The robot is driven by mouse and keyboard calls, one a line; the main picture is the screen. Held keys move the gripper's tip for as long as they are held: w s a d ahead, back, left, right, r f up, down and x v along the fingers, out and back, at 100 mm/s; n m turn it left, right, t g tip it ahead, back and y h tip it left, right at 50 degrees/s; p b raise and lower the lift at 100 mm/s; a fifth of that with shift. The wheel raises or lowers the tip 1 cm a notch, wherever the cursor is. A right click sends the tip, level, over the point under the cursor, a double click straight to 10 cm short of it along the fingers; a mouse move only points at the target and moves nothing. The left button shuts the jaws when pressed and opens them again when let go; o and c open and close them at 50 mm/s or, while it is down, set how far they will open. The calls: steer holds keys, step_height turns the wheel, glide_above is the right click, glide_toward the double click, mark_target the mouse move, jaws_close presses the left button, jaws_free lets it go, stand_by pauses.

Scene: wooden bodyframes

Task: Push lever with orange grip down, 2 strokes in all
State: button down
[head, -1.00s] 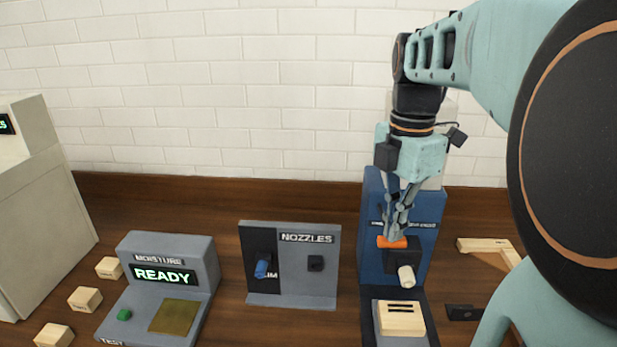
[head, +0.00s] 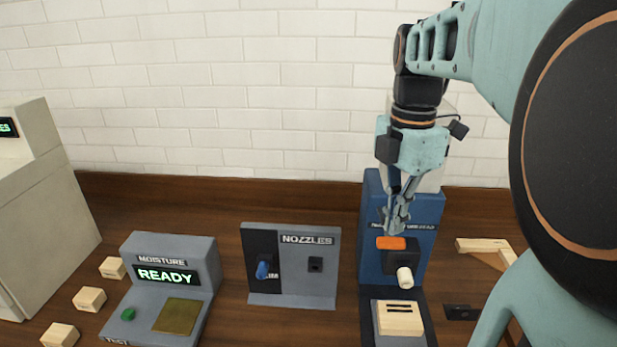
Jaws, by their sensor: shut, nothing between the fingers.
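The lever's orange grip (head: 391,243) sticks out from the front of a blue upright machine (head: 373,215), above a black block with a pale nozzle (head: 405,277). My gripper (head: 394,231) is shut and empty, pointing straight down with its fingertips just above or on the orange grip. I cannot tell whether they touch it. The gripper hides part of the lettering on the blue machine. A pale wooden block (head: 399,318) with dark slots lies on the machine's base below the nozzle.
A grey NOZZLES panel (head: 310,268) with a blue knob stands to the left. Farther left is a grey MOISTURE box (head: 200,265) reading READY. Several small wooden blocks (head: 89,299) lie beside it. A wooden frame piece (head: 483,246) lies at the right.

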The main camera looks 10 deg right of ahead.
steer(key=shift+r, duration=0.1)
step_height(320, 180, up, 5)
steer(key=p, duration=0.4)
stand_by(0.4)
